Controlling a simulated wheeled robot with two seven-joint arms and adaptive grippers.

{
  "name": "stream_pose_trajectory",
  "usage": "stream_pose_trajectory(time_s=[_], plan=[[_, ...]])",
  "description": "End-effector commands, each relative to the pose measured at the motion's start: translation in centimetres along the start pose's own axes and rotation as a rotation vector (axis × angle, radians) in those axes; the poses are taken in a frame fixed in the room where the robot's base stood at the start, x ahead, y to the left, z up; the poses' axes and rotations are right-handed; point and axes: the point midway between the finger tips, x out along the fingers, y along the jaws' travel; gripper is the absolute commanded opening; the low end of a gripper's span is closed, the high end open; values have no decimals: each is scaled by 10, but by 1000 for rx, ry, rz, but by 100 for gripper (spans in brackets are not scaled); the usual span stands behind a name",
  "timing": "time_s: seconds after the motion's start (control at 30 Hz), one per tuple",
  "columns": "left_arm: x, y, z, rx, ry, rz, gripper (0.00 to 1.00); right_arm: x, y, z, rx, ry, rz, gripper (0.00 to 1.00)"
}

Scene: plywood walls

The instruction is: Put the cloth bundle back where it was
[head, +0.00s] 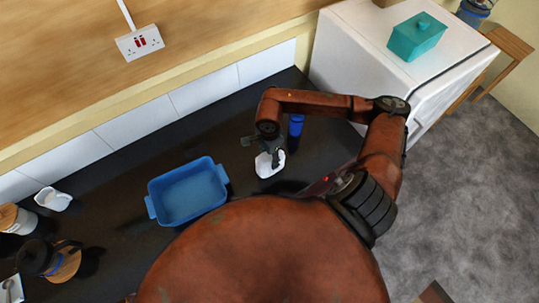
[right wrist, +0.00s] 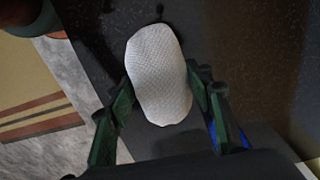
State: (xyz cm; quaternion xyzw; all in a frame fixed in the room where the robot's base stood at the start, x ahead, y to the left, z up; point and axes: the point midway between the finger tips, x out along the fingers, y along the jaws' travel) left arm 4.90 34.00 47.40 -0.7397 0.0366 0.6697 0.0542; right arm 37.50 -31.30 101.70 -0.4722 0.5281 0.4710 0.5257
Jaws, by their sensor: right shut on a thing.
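The cloth bundle (head: 270,166) is a white, rounded, textured lump over the dark counter (head: 120,168), to the right of the blue tray. My right gripper (head: 272,152) reaches down onto it from above. In the right wrist view the bundle (right wrist: 160,75) sits between the two green-black fingers of my right gripper (right wrist: 161,88), which are shut on its sides. I cannot tell whether its underside touches the counter. My left gripper is not in view.
An empty blue tray (head: 222,174) stands left of the bundle. A blue cylinder (head: 296,125) stands close behind it. A white vessel (head: 53,199) and a dark pot (head: 36,257) are at far left. A teal box (head: 416,36) sits on the white appliance (head: 350,45).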

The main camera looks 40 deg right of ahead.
Motion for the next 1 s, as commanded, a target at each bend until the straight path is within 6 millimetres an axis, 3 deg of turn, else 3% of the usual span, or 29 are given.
stream_pose_trajectory(time_s=[0.4, 0.43, 0.67, 1.0], plan=[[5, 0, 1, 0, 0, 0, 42, 6, 0, 0, 0, 0, -1, 21], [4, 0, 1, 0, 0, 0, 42, 6, 0, 0, 0, 0, 0, 48], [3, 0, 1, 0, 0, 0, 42, 5, 0, 0, 0, 0, 0, 64], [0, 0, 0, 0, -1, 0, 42, 2, 0, 0, 0, -1, 0, 65]])
